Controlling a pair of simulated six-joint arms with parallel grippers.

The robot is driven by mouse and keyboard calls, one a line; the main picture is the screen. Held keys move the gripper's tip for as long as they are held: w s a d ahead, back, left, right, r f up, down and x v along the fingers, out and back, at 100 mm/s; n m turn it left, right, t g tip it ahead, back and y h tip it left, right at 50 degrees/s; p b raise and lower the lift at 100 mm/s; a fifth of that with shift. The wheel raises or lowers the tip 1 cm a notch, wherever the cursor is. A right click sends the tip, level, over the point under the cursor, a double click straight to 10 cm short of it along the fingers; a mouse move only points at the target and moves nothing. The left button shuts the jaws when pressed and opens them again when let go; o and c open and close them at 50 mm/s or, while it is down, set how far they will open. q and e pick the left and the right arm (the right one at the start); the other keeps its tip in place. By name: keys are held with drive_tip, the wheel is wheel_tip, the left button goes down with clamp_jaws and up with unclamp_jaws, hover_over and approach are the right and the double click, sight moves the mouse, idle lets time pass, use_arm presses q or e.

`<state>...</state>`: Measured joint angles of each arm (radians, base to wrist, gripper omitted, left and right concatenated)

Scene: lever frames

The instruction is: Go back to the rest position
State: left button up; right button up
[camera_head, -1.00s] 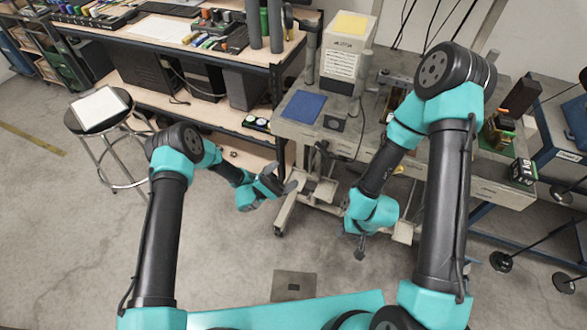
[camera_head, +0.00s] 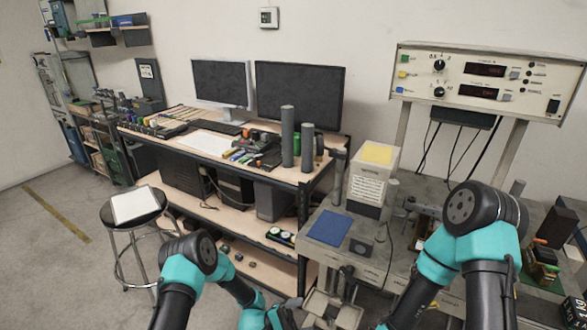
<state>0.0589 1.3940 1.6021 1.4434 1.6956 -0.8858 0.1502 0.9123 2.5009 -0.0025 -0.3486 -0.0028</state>
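My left arm rises from the bottom edge in the head view, with its teal and black elbow beside the stool. Its forearm runs down to the right. Only part of my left gripper (camera_head: 284,316) shows at the bottom edge, in front of the lower part of the workbench. Its fingers are partly cut off, so I cannot tell whether they are open or shut. My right arm stands at the lower right, with its elbow in front of the grey machine table. Its forearm runs down and left out of the picture, and my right gripper is below the frame.
A wooden workbench (camera_head: 205,142) with two monitors (camera_head: 300,93) stands behind. A stool (camera_head: 132,203) with a white sheet is at left. A grey table (camera_head: 322,222) with a blue pad (camera_head: 329,228) is at right, below a control panel (camera_head: 480,75). Open floor lies left.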

use_arm(q)
drive_tip(key=s+a+f+m+g+y, duration=0.1)
drive_tip(key=s+a+f+g+y, duration=0.1)
drive_tip(key=s+a+f+y, duration=0.35)
drive_tip(key=s+a+f+g+y, duration=0.2)
drive_tip(key=s+a+f+y, duration=0.1)
drive_tip(key=s+a+y, duration=0.6)
drive_tip(key=a+r+m+t+y, duration=0.1)
drive_tip(key=a+t+y, duration=0.4)
drive_tip(key=a, duration=0.5)
drive_tip(key=shift+w+a+r+m+t, duration=0.2)
drive_tip(key=shift+m+t, duration=0.3)
drive_tip(key=shift+t, duration=0.4)
